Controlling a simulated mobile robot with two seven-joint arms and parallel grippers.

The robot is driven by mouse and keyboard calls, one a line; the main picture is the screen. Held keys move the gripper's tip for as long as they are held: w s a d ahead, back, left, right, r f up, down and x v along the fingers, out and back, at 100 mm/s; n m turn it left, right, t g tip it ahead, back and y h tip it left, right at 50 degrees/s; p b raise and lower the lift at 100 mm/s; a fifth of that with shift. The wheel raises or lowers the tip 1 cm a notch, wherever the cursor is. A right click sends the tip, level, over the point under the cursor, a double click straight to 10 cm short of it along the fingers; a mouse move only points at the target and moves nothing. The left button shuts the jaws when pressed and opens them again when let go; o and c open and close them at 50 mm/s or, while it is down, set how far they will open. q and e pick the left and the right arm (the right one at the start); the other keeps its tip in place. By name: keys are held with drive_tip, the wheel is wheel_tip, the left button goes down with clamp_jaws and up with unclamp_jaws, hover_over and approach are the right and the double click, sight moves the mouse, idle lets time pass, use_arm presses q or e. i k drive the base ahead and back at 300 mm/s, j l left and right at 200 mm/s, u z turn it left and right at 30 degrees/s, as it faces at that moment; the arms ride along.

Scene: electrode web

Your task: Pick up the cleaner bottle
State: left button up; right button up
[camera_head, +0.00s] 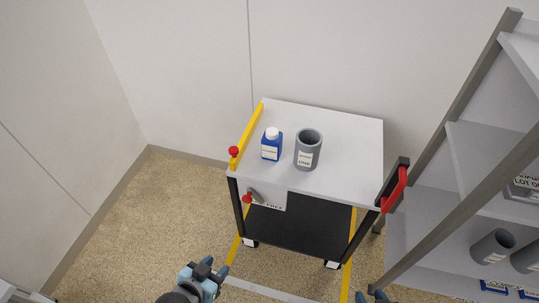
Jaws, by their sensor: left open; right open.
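The cleaner bottle (271,146) is a small blue bottle with a white cap and a white label. It stands upright on the grey-white top of a cart (350,129), left of a grey cup (307,152). My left gripper (213,268) is at the bottom of the view, low in front of the cart and well apart from the bottle. It is open and empty. Only the tips of my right gripper (372,294) show at the bottom edge, right of the cart's front; it is open.
A shelf rack (470,160) with grey cups stands at the right. Walls close off the back and left. The floor (150,220) at left is clear.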

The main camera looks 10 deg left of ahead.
sight(272, 140)
drive_tip(key=z, duration=0.4)
drive_tip(key=k+z, duration=0.15)
drive_tip(key=z, duration=0.6)
drive_tip(key=j+z, duration=0.25)
drive_tip(key=j, duration=2.7)
drive_tip(key=k, duration=0.05)
